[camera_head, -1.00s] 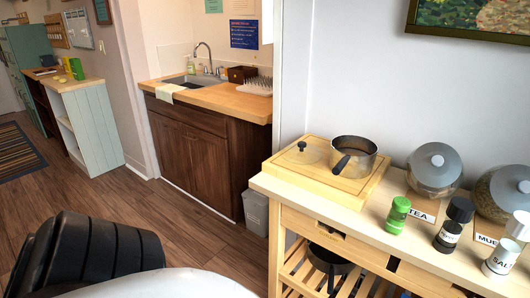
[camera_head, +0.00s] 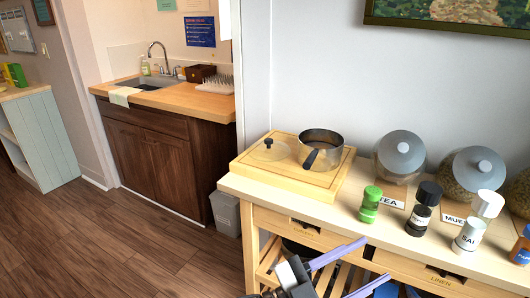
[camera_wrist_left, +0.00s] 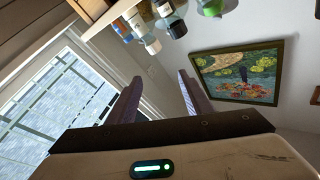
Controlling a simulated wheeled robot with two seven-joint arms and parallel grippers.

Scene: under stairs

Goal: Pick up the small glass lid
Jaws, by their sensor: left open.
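The small glass lid (camera_head: 270,151) lies on the wooden board (camera_head: 285,177) on the cart. It is clear, with a black knob on top, and sits just left of a steel saucepan (camera_head: 321,147) with a dark handle. My left gripper (camera_head: 360,262) is open and empty. It is low in front of the cart, below and to the right of the lid in the head view. The left wrist view shows its two fingers (camera_wrist_left: 157,95) spread apart with nothing between them; the lid does not show there. My right gripper is not in view.
A green-capped jar (camera_head: 370,205), a black-capped jar (camera_head: 421,212) and a salt jar (camera_head: 472,228) stand right of the board. Glass canisters (camera_head: 399,157) stand behind them. The cart's front edge and drawer are near my gripper. A grey bin (camera_head: 225,213) stands at left.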

